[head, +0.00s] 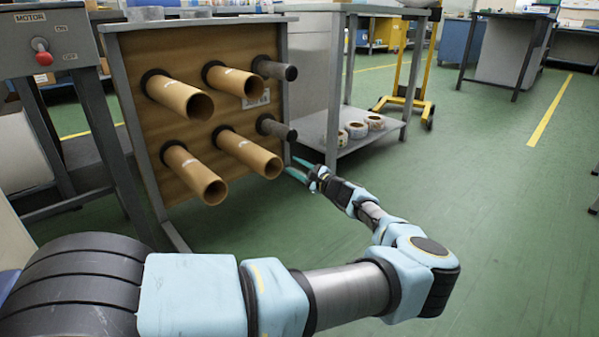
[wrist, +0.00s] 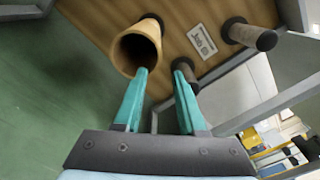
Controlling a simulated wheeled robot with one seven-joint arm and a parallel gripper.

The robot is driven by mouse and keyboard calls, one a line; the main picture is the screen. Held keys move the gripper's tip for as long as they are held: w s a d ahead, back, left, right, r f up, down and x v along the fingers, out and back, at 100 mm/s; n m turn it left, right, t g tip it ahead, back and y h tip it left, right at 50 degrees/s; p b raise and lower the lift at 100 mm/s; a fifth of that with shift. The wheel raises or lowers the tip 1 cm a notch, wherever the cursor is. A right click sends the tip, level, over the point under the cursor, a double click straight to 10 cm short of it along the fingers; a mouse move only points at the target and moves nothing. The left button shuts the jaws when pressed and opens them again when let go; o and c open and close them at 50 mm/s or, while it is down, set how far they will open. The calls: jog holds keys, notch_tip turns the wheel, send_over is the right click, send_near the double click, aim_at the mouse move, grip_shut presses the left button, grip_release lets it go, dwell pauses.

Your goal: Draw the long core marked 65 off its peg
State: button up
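Several brown cardboard cores sit on pegs of an upright wooden board (head: 215,120): upper left (head: 180,98), upper middle (head: 238,82), lower left (head: 195,176) and lower middle (head: 250,153). Small pale marks on them are too small to read, so I cannot tell which is 65. My gripper (head: 298,167) is open and empty, right of the lower middle core and apart from it. In the wrist view, the gripper's teal fingers (wrist: 160,70) point at the board. One core's open end (wrist: 138,48) lies just beyond the left fingertip. A dark bare peg (wrist: 186,80) shows near the right fingertip.
Two bare dark pegs, upper (head: 274,69) and lower (head: 277,129), stick out at the board's right side. A printed label (wrist: 202,40) is on the board. A metal shelf (head: 350,140) with tape rolls stands behind right. The green floor at right is clear.

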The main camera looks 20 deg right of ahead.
jog(key=shift+b+x, duration=1.35)
jog(key=shift+x, duration=3.75)
grip_shut()
jog(key=shift+s+r, duration=0.1)
jog(key=shift+r, duration=0.1)
jog(key=p+v, duration=0.5)
jog(key=v, duration=1.7)
jog(key=shift+s+d+p, duration=0.2)
jog(key=shift+s+p, duration=0.1)
jog(key=shift+r, duration=0.1)
